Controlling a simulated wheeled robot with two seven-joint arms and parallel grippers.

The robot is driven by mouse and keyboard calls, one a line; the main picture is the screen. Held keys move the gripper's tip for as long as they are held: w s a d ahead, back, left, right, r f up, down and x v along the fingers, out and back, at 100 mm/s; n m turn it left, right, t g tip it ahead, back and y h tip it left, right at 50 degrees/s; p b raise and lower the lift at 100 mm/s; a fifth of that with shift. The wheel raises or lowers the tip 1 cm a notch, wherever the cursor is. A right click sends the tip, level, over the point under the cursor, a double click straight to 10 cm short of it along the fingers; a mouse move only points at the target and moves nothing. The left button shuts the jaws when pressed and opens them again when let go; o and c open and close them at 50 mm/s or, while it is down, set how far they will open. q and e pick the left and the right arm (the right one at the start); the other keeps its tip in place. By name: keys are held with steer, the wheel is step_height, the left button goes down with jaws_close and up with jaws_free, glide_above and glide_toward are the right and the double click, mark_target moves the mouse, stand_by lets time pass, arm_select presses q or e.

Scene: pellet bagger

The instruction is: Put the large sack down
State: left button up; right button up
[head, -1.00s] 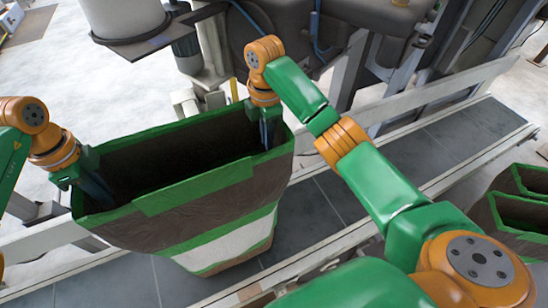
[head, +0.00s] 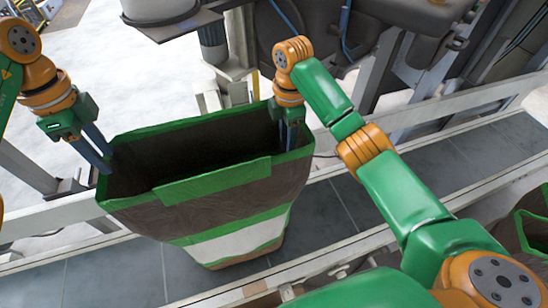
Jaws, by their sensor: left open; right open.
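The large sack (head: 230,214) is brown with green trim and a white band. It stands upright on the conveyor (head: 110,275) with its wide mouth open upward, and its inside is dark. My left gripper (head: 107,162) is open at the sack's left end, its fingers at or just outside the rim; I cannot tell if they touch it. My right gripper (head: 289,140) is open at the sack's right end, its fingers by the rim and partly hidden by the sack's edge.
The conveyor runs from lower left to upper right between pale side rails (head: 460,102), clear to the right of the sack. Another green-trimmed sack (head: 530,215) shows at the right edge. Grey machinery (head: 420,30) and a pale spout (head: 158,10) stand behind.

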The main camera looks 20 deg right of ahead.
arm_select(q)
step_height(320, 180, up, 3)
steer(key=shift+s+r, duration=0.1)
steer(key=shift+d+r, duration=0.1)
steer(key=shift+r, duration=0.15)
arm_select(e)
step_height(320, 180, up, 12)
steer(key=shift+s+r, duration=0.1)
